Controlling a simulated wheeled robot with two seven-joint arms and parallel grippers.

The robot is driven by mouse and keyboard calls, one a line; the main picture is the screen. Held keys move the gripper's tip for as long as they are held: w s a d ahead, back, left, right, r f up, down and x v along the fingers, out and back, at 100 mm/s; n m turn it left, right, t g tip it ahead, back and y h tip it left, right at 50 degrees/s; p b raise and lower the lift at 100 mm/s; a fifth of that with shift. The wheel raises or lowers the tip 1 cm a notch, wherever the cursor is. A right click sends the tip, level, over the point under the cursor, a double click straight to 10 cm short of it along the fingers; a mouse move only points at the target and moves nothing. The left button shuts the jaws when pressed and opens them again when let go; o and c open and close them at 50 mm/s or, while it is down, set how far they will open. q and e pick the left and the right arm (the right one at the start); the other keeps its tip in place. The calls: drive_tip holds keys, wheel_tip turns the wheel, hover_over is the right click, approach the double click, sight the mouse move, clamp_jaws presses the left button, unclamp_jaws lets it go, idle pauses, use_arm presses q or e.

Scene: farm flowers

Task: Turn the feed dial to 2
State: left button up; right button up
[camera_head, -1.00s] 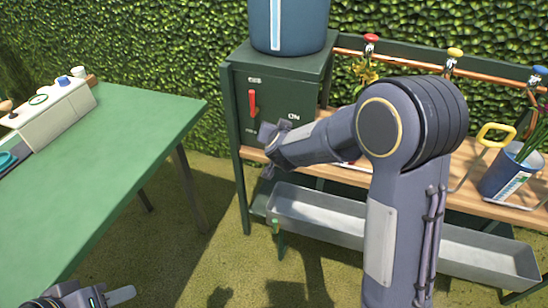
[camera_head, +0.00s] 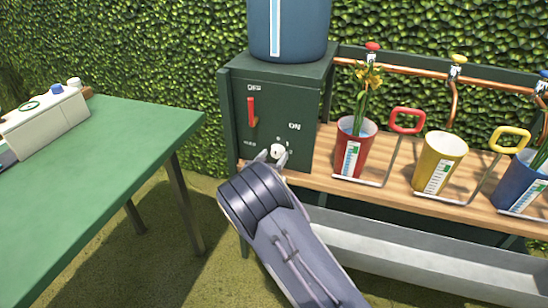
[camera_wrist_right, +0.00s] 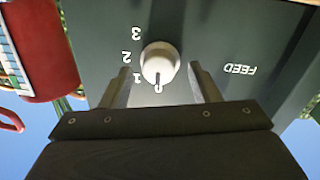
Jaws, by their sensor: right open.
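The feed dial (camera_head: 277,150) is a small white knob low on the front of a dark green box (camera_head: 285,105). In the right wrist view, seen upside down, the dial (camera_wrist_right: 160,62) has numbers 0 to 3 around one side and the word FEED beside it. Its dark pointer mark lines up with 0. My right gripper (camera_head: 272,158) is open in front of the box; in the wrist view its two fingers (camera_wrist_right: 160,72) stand on either side of the dial, with visible gaps. Whether the fingertips reach around the knob is unclear. My left gripper is out of view.
A red lever (camera_head: 251,111) sits above the dial on the box, and a blue tank (camera_head: 288,30) stands on top. Red (camera_head: 355,147), yellow (camera_head: 440,162) and blue pots stand right on a wooden shelf. A green table (camera_head: 100,180) is at left.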

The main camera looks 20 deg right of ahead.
drive_tip(key=shift+w+d, duration=0.35)
drive_tip(key=shift+w, duration=0.1)
drive_tip(key=shift+c, duration=0.3)
drive_tip(key=c, duration=0.9)
drive_tip(key=shift+o, duration=0.2)
drive_tip(key=shift+d, duration=0.1)
